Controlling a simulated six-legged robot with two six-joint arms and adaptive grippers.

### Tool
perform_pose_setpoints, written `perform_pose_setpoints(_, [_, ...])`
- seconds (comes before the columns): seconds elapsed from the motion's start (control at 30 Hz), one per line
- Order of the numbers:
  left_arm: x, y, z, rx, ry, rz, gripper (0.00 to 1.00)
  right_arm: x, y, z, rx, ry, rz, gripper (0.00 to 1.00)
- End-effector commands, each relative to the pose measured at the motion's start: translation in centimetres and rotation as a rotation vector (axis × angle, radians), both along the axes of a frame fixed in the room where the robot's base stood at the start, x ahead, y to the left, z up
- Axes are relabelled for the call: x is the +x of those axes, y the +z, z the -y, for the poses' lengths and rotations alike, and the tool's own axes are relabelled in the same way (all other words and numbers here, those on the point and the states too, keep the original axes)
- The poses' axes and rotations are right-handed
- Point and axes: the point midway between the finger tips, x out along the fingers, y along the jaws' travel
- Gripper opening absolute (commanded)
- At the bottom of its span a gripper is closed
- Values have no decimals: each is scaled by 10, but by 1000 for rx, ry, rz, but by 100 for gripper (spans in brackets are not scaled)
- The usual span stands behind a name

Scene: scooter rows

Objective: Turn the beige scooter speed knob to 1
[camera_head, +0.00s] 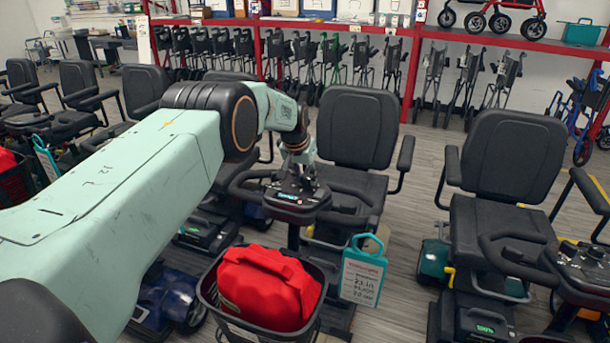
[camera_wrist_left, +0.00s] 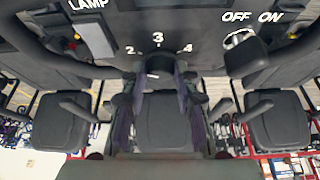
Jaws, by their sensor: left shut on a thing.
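My left gripper (camera_head: 299,184) reaches down onto the dark control console (camera_head: 290,205) of the middle scooter, whose black seat (camera_head: 355,130) stands behind it. In the left wrist view my left gripper (camera_wrist_left: 160,80) has a finger on each side of a dark round speed knob (camera_wrist_left: 158,66) and is shut on it. White numbers 2, 3 and 4 show around the knob; a 1 is not visible there. I cannot tell which number the knob points to. No beige body panel of this scooter is clear. My right gripper is not in view.
A black basket (camera_head: 207,290) with a red bag (camera_head: 268,287) hangs in front of the console, and a teal-framed tag (camera_head: 362,275) beside it. Another scooter (camera_head: 500,165) stands close on the right. In the left wrist view a silver-edged switch (camera_wrist_left: 240,42) sits beside OFF and ON.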

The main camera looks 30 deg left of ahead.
Motion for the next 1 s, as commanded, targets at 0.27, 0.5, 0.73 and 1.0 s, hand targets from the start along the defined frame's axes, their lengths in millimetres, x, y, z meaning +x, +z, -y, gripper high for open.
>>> perform_pose_setpoints(0.27, [2,1,4,29,170,4,0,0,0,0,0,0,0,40])
perform_pose_setpoints(0.5, [4,-1,5,59,349,3,0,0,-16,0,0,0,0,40])
perform_pose_setpoints(0.73, [4,-2,6,77,484,3,0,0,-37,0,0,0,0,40])
perform_pose_setpoints(1.0, [4,-1,6,91,577,0,0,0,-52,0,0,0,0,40])
